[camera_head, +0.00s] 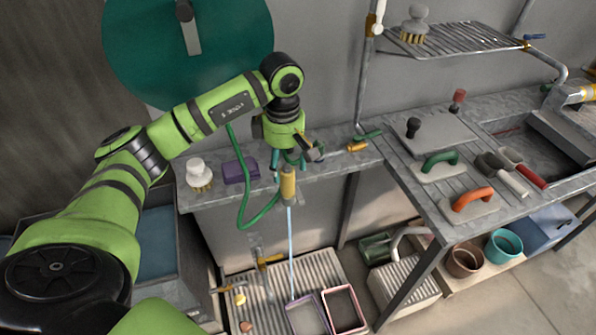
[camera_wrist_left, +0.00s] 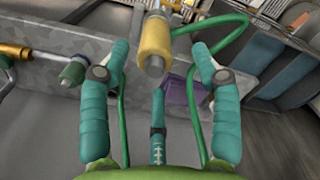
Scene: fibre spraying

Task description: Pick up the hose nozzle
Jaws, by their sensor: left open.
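The hose nozzle (camera_head: 288,184) is a yellow cylinder with a grey tip, seen below my left gripper in the head view. The green hose (camera_head: 243,187) loops beside it. In the left wrist view the nozzle (camera_wrist_left: 155,42) shows at the top, in line with the gap between the teal fingers. My left gripper (camera_head: 290,159) is open, with a finger on each side of that gap (camera_wrist_left: 160,60). I cannot tell whether a finger touches the nozzle or hose. My right gripper is not in view.
A thin pale-blue line (camera_head: 291,250) runs down from the nozzle towards pink-rimmed trays (camera_head: 344,309) on a ribbed floor grate. A purple block (camera_head: 240,170) and white-topped brush (camera_head: 199,175) sit on the narrow ledge. The sink counter (camera_head: 405,168) with tools stands right.

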